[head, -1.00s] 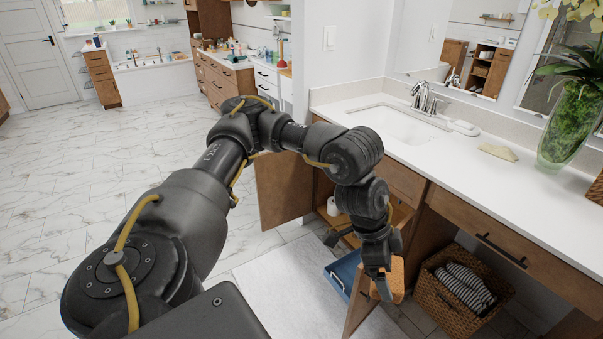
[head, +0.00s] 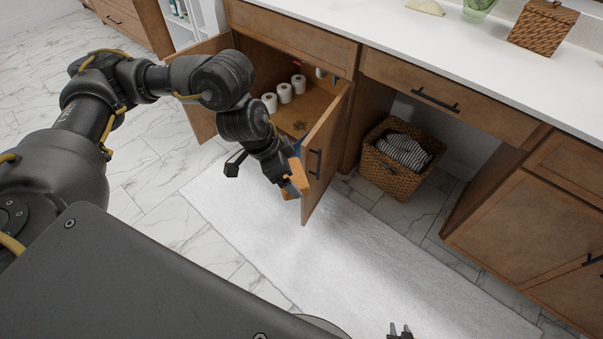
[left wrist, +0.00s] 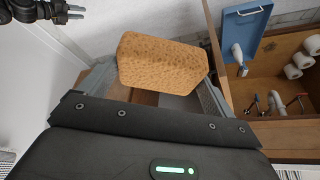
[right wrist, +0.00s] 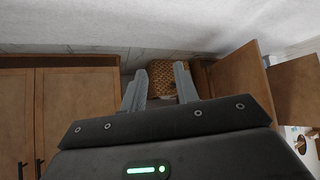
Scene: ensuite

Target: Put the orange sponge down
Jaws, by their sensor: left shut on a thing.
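The orange sponge (head: 300,174) is held in my left gripper (head: 290,188), in front of the open cabinet door and above the white rug. In the left wrist view the sponge (left wrist: 162,62) fills the space between the fingers, which are shut on it. The sponge is in the air, apart from the floor. My right gripper (head: 400,332) barely shows at the bottom edge of the head view. In the right wrist view its two fingers (right wrist: 160,84) are apart with nothing between them.
The open cabinet (head: 308,104) holds several white paper rolls (head: 284,92). Its open door (head: 325,150) stands beside the sponge. A wicker basket (head: 385,176) with striped towels is under the counter (head: 440,42). The white rug (head: 330,260) is clear.

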